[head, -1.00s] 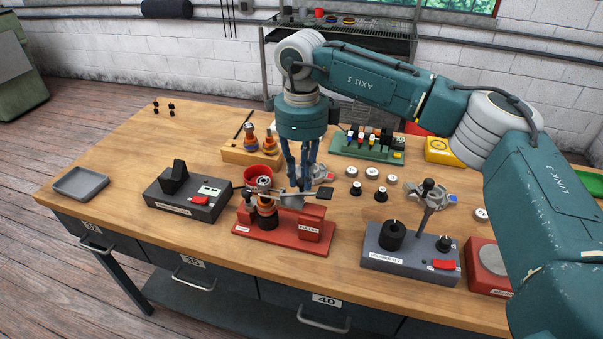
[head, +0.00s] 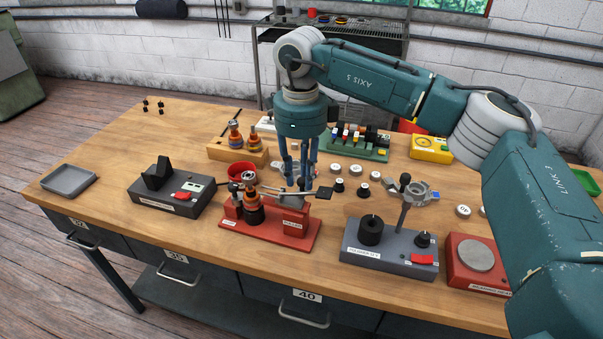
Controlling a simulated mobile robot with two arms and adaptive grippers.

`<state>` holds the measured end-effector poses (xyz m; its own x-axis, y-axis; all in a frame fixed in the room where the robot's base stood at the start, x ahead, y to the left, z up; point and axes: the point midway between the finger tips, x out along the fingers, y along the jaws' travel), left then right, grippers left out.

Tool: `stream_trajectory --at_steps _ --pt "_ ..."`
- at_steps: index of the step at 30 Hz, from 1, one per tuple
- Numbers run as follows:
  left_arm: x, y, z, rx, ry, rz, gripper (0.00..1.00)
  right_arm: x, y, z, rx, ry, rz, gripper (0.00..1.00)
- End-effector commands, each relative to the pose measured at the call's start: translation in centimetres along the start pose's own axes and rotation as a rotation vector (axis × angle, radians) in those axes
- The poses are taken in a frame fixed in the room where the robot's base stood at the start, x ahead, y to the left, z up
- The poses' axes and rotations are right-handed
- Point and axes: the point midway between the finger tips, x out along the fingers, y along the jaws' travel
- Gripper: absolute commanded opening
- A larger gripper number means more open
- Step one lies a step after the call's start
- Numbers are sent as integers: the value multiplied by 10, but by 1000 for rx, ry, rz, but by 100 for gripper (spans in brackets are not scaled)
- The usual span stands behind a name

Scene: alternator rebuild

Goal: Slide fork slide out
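The red puller fixture (head: 275,238) stands near the front middle of the bench. A copper-and-black rotor (head: 253,208) stands upright at its left part. The fork slide (head: 323,193), a thin flat bar with a black end at the right, lies across the top of the fixture, its left end close to the rotor. My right gripper (head: 299,186) points down over the fixture, its blue fingers closed on the bar left of the black end. The exact finger contact is small and partly hidden. My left gripper is not in view.
A red cup (head: 241,169) is behind the rotor. Several small round parts (head: 355,170) lie to the right.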

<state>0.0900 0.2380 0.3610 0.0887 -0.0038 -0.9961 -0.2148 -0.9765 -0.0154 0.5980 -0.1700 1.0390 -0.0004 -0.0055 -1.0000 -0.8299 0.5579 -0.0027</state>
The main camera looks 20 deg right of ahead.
Motion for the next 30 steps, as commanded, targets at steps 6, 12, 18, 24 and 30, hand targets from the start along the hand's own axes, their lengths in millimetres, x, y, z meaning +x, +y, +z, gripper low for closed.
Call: stream_trajectory --at_steps 6,12,18,24,30 --pt "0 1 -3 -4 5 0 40 -2 0 0 0 -1 1 26" --pt "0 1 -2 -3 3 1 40 -29 0 1 0 -3 -1 26" --pt "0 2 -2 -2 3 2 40 -73 0 1 1 -4 -1 26" --pt "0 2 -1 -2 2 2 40 -106 0 1 1 -2 0 26" --pt "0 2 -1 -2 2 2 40 -119 0 0 1 0 1 26"
